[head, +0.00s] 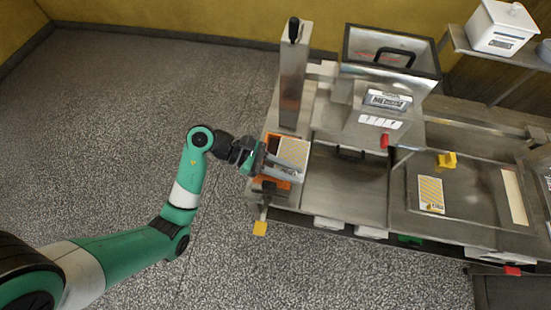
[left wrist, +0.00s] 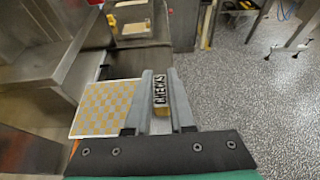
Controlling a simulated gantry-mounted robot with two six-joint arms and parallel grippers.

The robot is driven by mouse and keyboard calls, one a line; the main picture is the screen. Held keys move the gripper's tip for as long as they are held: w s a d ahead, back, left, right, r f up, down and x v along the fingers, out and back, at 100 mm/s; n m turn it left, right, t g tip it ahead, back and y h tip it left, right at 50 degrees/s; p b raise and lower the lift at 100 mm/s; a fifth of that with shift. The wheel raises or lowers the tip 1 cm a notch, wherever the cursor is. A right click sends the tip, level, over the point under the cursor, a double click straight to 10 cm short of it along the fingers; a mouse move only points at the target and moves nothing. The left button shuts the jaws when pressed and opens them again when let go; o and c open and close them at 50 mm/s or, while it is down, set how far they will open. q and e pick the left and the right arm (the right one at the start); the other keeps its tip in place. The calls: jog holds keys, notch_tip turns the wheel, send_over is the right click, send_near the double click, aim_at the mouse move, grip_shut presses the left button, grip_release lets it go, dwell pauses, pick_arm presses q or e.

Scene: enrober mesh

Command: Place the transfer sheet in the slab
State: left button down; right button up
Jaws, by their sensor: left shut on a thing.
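My left gripper (head: 262,158) is at the left end of the steel bench. In the left wrist view its fingers (left wrist: 160,115) are shut on a small block lettered CHECKS (left wrist: 159,88). A pale sheet with a yellow check pattern (left wrist: 100,107) lies beside the fingers on the left; it also shows in the head view (head: 291,151), just right of the gripper. Whether block and sheet are joined is hidden. A second sheet, with yellow stripes and a dark label (head: 431,192), lies further right. I cannot tell which surface is the slab. My right gripper is out of view.
An orange holder (head: 270,184) sits under the gripper. A tall steel post (head: 292,85) and a steel machine with a hopper (head: 385,85) stand behind. A cream strip (head: 514,196) and a yellow block (head: 447,160) lie at the right. The bench middle (head: 345,185) is clear.

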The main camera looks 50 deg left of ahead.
pick_arm(q)
jog(key=a+f+b, duration=0.1)
jog(key=a+f, duration=0.2)
jog(key=w+a+f+b, duration=0.1)
jog(key=a+f, duration=0.2)
jog(key=a, duration=0.1)
jog(key=shift+w+f, duration=0.2)
jog(key=shift+f, duration=0.1)
jog(key=shift+a+f, duration=0.2)
jog(key=shift+f, duration=0.1)
jog(key=shift+f+b, duration=0.5)
jog(key=shift+f, duration=1)
jog(key=shift+f, duration=0.1)
jog(key=shift+f+b, duration=0.15)
jog(key=shift+b, duration=0.15)
jog(key=c, duration=0.8)
grip_release()
